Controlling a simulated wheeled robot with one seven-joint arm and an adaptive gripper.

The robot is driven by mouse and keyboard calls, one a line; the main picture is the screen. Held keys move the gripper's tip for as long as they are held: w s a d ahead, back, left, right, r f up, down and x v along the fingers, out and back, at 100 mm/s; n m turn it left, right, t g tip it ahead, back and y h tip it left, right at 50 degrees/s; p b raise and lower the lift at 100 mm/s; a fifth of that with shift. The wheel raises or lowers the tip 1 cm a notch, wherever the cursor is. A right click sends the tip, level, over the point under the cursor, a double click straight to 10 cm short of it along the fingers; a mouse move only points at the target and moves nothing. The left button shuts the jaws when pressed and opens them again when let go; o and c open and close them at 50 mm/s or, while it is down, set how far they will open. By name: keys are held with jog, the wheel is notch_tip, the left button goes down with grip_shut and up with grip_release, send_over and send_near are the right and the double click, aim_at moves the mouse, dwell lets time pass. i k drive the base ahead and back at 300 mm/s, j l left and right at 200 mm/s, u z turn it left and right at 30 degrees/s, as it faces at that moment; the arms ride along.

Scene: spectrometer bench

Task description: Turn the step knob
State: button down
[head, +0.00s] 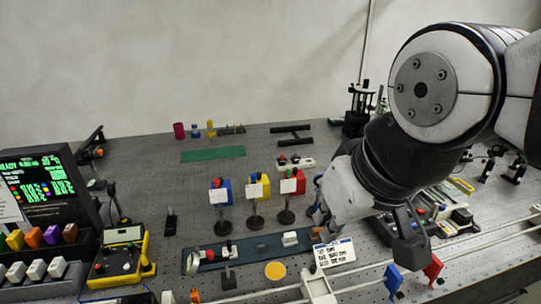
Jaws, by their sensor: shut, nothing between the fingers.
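I cannot tell for sure which control is the step knob. A black box with yellow edges (120,264) at the lower left carries small controls, and they are too small to read. My gripper (408,248) is at the right of the middle, above the bench and far to the right of that box. Its dark end hangs below my wrist, and the fingers are shut with nothing between them. My wrist hides part of the bench behind it.
A dark screen (40,190) and a rack of coloured blocks stand at the left edge. Blue, yellow (256,188) and red holders stand mid-bench behind a blue rail. Red and blue plates (392,279) stand below my gripper.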

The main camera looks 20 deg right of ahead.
aim_at(388, 218)
jog(key=z, duration=1.1)
jog(key=k+l+u, duration=0.2)
jog(key=l, duration=0.2)
jog(key=k+l+u, duration=0.2)
jog(key=l, duration=0.2)
